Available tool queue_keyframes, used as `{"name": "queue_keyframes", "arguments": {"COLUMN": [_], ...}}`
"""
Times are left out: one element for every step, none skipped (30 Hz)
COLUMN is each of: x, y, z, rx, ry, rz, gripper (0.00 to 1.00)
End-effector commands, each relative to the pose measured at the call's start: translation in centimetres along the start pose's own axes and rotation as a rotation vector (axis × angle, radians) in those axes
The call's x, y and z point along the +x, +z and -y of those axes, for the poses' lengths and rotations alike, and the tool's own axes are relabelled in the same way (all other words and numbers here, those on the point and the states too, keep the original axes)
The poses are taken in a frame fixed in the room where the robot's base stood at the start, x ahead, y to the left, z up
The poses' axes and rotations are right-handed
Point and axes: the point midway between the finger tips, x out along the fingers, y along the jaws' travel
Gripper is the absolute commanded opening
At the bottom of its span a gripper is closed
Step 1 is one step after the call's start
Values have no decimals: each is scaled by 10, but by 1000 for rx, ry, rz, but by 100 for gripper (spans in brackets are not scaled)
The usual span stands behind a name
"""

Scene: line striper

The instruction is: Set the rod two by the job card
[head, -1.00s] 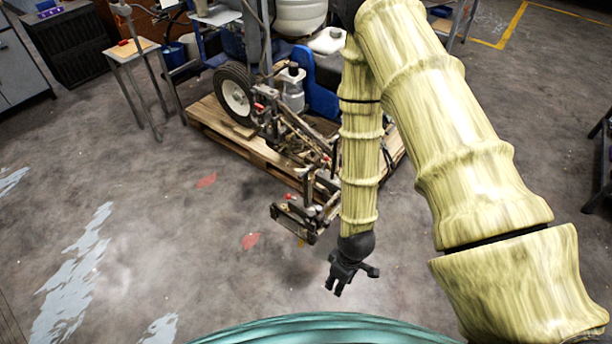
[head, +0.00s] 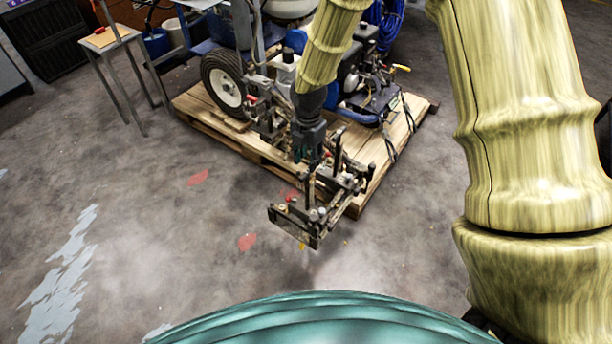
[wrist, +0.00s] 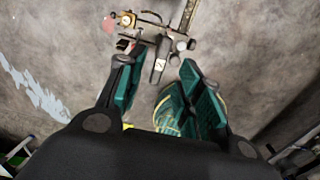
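The line striper (head: 222,85) stands on a wooden pallet. Its front bracket assembly (head: 300,225) reaches out over the floor, with several upright rods and small knobs. My gripper (head: 309,168) points down over this assembly. In the wrist view my gripper (wrist: 157,68) has its two teal-padded fingers apart, with nothing held. A grey bar with a pale mark (wrist: 159,66) shows in the gap between the fingertips, and I cannot tell whether they touch it. I cannot tell which rod is rod two. No job card can be made out.
The pallet (head: 392,160) lies under the machine. A small table (head: 109,37) stands at the back left. Red patches (head: 247,242) and pale paint streaks (head: 62,280) mark the floor. The floor left of the assembly is clear.

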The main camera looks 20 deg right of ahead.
Motion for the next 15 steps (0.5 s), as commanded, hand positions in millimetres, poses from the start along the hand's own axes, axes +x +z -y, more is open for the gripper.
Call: {"name": "queue_keyframes", "arguments": {"x": [4, 6, 11, 15, 19, 25, 30, 34, 40, 45, 50, 56, 60, 64, 70], "y": [-1, -1, -2, -2, -2, -2, -2, -2, -2, -2, -2, -2, -2, -1, -2], "z": [0, 0, 0, 0, 0, -1, 0, 0, 0, 0, 0, 0, 0, 0, 1], "rx": [-3, -4, -3, -3, -2, -2, -2, -2, -2, -2, -1, -1, 0, 0, 1], "ry": [-2, -3, -3, -4, -3, -3, -4, -4, -3, -3, -3, -3, -3, -2, -3], "rz": [-1, -1, -2, -2, -2, -1, -1, -2, -1, -1, -1, -2, -2, -2, -2], "gripper": [36, 36, 36, 36, 36, 36, 36, 36, 36, 36, 36, 36, 36, 36, 36]}}
